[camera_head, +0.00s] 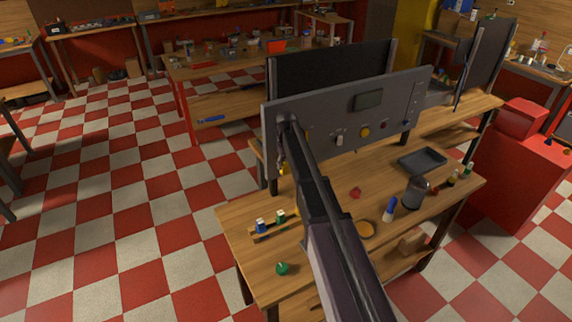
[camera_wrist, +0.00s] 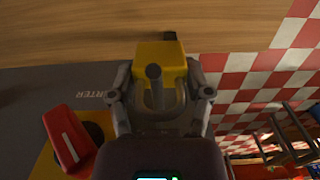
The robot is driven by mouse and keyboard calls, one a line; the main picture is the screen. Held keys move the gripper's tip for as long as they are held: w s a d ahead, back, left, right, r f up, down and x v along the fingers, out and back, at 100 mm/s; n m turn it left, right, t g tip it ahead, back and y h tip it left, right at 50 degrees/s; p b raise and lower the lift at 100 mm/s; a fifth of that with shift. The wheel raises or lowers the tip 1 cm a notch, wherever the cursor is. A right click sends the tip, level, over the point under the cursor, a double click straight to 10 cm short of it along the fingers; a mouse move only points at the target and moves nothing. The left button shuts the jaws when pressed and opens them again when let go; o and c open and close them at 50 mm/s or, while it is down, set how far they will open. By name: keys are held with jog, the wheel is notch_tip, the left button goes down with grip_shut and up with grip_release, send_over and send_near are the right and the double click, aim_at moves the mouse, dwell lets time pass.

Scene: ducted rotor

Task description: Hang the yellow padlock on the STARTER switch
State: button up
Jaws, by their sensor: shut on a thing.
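In the wrist view, my gripper (camera_wrist: 160,76) has its two fingers on either side of the yellow padlock (camera_wrist: 171,53), with the grey shackle between them. A grey rod-like part overlaps the padlock; I cannot tell whether the shackle is around anything. The red STARTER switch (camera_wrist: 70,138), with a white stripe, sits on a yellow plate to the left, below a partly hidden label ending in "RTER". In the head view, my gripper (camera_head: 286,140) is at the left end of the grey panel (camera_head: 400,103). There my arm covers part of the panel, and the padlock is not clear.
The wooden workbench (camera_head: 325,170) under the panel carries a small rack with a blue padlock (camera_head: 262,226) and a green one (camera_head: 281,217). Checkered floor is free to the left.

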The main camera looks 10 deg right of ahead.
jog(key=o, duration=1.2)
